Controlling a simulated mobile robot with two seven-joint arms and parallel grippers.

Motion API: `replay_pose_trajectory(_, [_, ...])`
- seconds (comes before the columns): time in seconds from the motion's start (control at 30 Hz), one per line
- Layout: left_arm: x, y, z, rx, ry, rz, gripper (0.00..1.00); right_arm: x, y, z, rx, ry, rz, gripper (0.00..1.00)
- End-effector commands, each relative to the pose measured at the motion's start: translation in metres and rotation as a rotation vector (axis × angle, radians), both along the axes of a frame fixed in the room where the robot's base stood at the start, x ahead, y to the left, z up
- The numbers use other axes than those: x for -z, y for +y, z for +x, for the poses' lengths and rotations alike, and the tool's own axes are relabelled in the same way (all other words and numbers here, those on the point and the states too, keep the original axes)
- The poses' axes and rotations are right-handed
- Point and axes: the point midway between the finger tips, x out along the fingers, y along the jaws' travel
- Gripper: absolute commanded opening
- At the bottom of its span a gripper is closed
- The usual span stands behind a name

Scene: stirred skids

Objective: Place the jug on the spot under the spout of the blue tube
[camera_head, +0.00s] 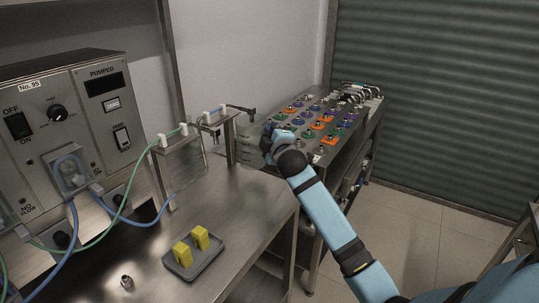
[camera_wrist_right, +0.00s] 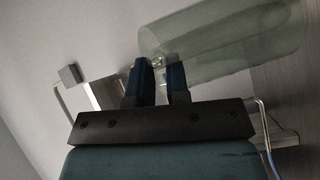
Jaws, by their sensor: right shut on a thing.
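The jug (camera_wrist_right: 225,40) is a clear, greenish cylinder, lying across the upper right of the right wrist view. My right gripper (camera_wrist_right: 158,72) is shut on a small part at the jug's near end. In the head view my right gripper (camera_head: 267,140) is beyond the metal table's far end, and the pale jug (camera_head: 248,147) shows just left of it, partly hidden. A dark spout (camera_head: 243,109) tops the far stand. The spot below it cannot be made out. My left gripper is out of view.
A grey tray (camera_head: 193,266) with two yellow blocks sits on the metal table (camera_head: 245,210). A green tube (camera_head: 122,215) runs to the near stand (camera_head: 163,170). A rack with colourful fittings (camera_head: 325,128) stands beyond my right arm. The table's middle is clear.

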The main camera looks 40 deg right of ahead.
Motion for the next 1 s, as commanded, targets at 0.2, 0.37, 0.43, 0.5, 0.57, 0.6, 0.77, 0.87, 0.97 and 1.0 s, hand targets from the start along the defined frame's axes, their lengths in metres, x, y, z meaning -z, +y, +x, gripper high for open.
replay_pose_trajectory(0.2, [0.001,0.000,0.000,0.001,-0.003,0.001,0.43,0.018,0.000,0.000,0.000,-0.002,-0.001,0.00])
replay_pose_trajectory(0.37, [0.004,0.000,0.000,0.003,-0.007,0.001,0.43,0.040,0.000,0.000,0.000,0.001,0.001,0.00])
replay_pose_trajectory(0.43, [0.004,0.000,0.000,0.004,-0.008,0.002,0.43,0.049,0.000,0.000,0.000,-0.001,0.002,0.00])
replay_pose_trajectory(0.5, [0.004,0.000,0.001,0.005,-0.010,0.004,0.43,0.054,0.000,0.000,0.001,-0.002,0.000,0.00])
replay_pose_trajectory(0.57, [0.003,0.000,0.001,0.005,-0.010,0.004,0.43,0.054,0.000,0.000,0.001,-0.003,-0.001,0.00])
replay_pose_trajectory(0.6, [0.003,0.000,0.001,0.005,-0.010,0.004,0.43,0.053,0.000,0.000,0.000,-0.003,-0.001,0.00])
replay_pose_trajectory(0.77, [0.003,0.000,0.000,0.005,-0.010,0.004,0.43,0.054,0.000,0.000,0.000,-0.002,-0.002,0.00])
replay_pose_trajectory(0.87, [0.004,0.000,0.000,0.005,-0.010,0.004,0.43,0.057,0.000,0.000,0.000,-0.001,-0.001,0.18])
replay_pose_trajectory(0.97, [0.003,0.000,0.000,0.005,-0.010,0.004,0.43,0.056,0.000,0.000,0.000,-0.001,-0.001,0.41])
replay_pose_trajectory(1.0, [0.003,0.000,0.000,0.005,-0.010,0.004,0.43,0.056,0.000,0.000,0.000,-0.001,-0.001,0.41])
